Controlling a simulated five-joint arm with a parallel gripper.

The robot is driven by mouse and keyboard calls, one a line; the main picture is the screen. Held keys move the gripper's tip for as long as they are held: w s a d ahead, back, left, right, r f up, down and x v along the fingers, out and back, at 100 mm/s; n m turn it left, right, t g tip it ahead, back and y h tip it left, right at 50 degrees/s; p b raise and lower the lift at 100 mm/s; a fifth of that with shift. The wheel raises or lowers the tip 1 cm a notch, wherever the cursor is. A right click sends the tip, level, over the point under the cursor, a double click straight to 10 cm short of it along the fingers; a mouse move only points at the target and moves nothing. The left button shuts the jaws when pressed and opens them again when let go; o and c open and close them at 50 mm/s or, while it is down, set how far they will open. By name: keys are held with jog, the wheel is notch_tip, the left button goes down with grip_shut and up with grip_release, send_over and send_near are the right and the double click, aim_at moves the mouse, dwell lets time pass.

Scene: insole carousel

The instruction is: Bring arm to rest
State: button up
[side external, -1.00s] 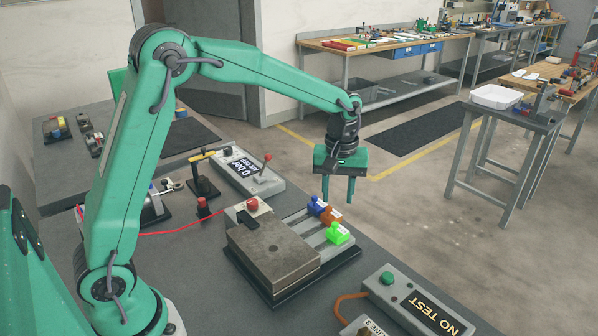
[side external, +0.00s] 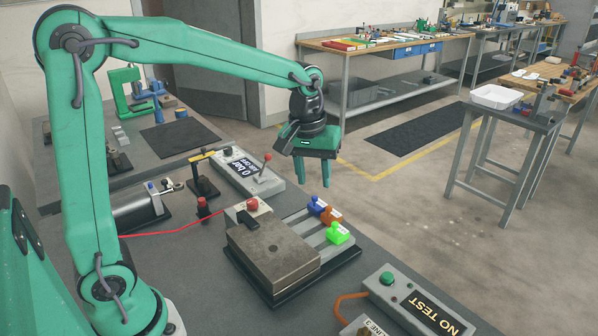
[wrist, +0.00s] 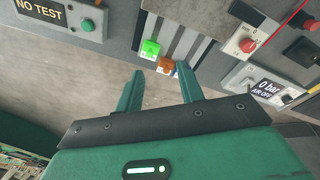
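My gripper (side external: 313,172) hangs in the air above the far side of the bench, beyond the fixture. Its two green fingers point down, stand apart and hold nothing. In the wrist view my gripper (wrist: 160,88) shows the same gap between its fingers. The fixture (side external: 348,262) on the bench carries a grey metal block (side external: 272,252). Blue (side external: 317,205), orange (side external: 330,216) and green (side external: 338,233) pieces sit on its slotted rails, apart from the gripper. In the wrist view the green piece (wrist: 150,48) is clear and the blue one is partly hidden by a finger.
A "0 bar" air panel (side external: 248,172) with a lever stands at the bench's back. A "NO TEST" box (side external: 420,305) is at the front right. A post with a yellow bar (side external: 203,180) and a red cable lie left of the fixture.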

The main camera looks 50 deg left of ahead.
jog(key=s+a+r+m+t, duration=0.1)
jog(key=s+m+t, duration=0.1)
jog(key=s, duration=0.7)
jog(key=s+a+r+m+t, duration=0.1)
jog(key=s+m, duration=0.3)
jog(key=s, duration=0.5)
jog(key=shift+s+r+m+t, duration=0.3)
jog(key=shift+r+t, duration=0.2)
jog(key=shift+a, duration=0.1)
jog(key=w+d+n+g, duration=0.1)
jog(key=w+n+g, duration=0.3)
jog(key=w, duration=0.9)
jog(key=w+f+n, duration=0.1)
jog(key=w+f, duration=0.2)
jog(key=w, duration=0.1)
jog(key=w+d+f+n+g, duration=0.1)
jog(key=w+f+n, duration=0.1)
jog(key=w+f, duration=0.1)
jog(key=w+d+f+n, duration=0.1)
jog(key=w+f+n, duration=0.1)
jog(key=w+f, duration=0.1)
jog(key=shift+w+d+f+g, duration=0.1)
jog(key=shift+w+d+g, duration=0.05)
jog(key=shift+w, duration=0.3)
jog(key=shift+w+d+f+g, duration=0.1)
jog(key=shift+w+g, duration=0.05)
jog(key=shift+w, duration=0.3)
